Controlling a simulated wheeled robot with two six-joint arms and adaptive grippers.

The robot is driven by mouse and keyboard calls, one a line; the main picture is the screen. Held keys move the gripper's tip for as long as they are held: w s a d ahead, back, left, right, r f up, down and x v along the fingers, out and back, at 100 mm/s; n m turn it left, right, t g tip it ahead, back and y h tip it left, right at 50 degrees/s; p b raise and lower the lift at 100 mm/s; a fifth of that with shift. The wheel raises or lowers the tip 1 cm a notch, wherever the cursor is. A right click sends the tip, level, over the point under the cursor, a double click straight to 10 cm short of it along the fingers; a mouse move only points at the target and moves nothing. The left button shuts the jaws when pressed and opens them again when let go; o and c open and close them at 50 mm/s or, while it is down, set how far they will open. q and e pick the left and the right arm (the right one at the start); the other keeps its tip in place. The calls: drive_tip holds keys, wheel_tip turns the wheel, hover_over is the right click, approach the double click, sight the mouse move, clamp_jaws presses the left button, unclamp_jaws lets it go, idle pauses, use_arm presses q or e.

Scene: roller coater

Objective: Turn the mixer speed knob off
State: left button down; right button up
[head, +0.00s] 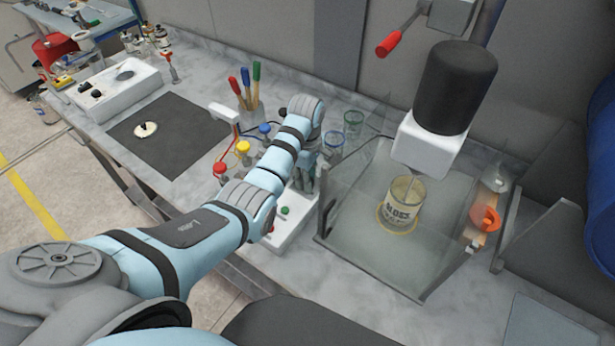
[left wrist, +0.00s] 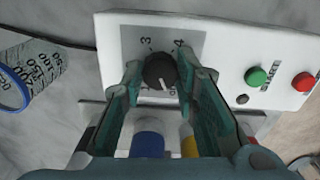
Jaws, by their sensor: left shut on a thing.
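The mixer speed knob (left wrist: 160,71) is a round black dial with a white pointer line on a grey scale plate of the white control box (left wrist: 228,72). In the left wrist view my left gripper (left wrist: 158,80) has its two teal fingers on either side of the knob, shut on it. The white pointer faces toward the bottom of the picture; numbers 3 and 4 show above the knob, and other marks are partly hidden by the fingers. In the head view the left gripper (head: 305,172) is over the control box (head: 290,225), and my arm hides the knob. My right gripper is not in view.
A green button (left wrist: 256,77) and a red button (left wrist: 303,82) sit beside the knob. Red, yellow and blue-capped items (head: 243,148) stand close to my arm. A clear-walled enclosure (head: 375,250) with a beaker (head: 405,205) under the black mixer motor (head: 455,88) stands to the right.

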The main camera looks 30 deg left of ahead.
use_arm(q)
drive_tip(key=shift+n, duration=0.6)
drive_tip(key=c, duration=1.2)
unclamp_jaws()
drive_tip(key=shift+c, duration=0.2)
wheel_tip(320, 180, up, 8)
drive_tip(key=shift+f, duration=0.2)
